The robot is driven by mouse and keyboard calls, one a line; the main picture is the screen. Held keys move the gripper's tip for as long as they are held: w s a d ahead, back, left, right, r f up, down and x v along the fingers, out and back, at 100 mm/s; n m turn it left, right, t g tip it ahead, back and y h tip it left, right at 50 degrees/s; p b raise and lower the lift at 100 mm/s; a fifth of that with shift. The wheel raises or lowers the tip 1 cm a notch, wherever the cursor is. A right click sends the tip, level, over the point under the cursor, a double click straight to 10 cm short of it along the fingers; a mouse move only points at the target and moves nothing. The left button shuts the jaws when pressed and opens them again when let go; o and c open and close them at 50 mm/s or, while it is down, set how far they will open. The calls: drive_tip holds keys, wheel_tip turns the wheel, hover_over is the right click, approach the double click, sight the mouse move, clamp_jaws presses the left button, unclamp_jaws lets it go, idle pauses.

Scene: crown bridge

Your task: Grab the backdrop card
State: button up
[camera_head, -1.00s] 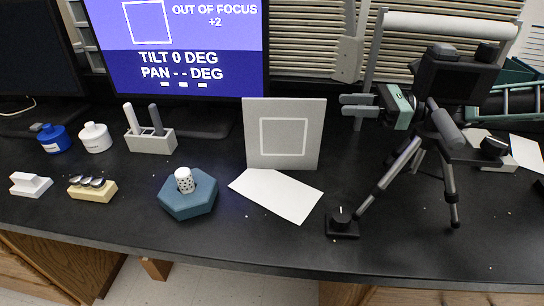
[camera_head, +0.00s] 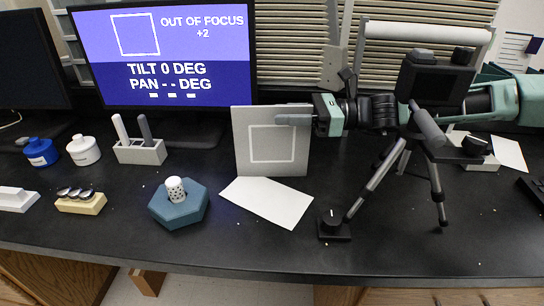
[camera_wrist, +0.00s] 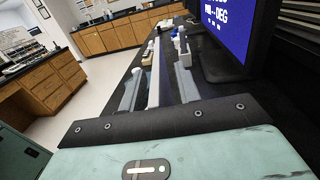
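The backdrop card (camera_head: 265,160) is a grey upright square with a white square outline, standing on the table below the monitor. In the wrist view the card (camera_wrist: 155,75) shows edge-on as a pale strip between two grey fingers. My gripper (camera_head: 288,112) reaches in from the right at the card's upper right edge. One finger lies in front of the card's face; the other is mostly hidden behind it. In the wrist view my gripper (camera_wrist: 160,82) is open around the card, with a gap visible on each side.
A black camera on a tripod (camera_head: 438,85) stands close to my arm at right. A white sheet (camera_head: 267,201) lies before the card, with a black knob box (camera_head: 334,226) to its right. A blue hexagonal base (camera_head: 180,210) with a dotted cylinder stands left. The monitor (camera_head: 165,60) is behind.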

clamp_jaws()
idle(1.3)
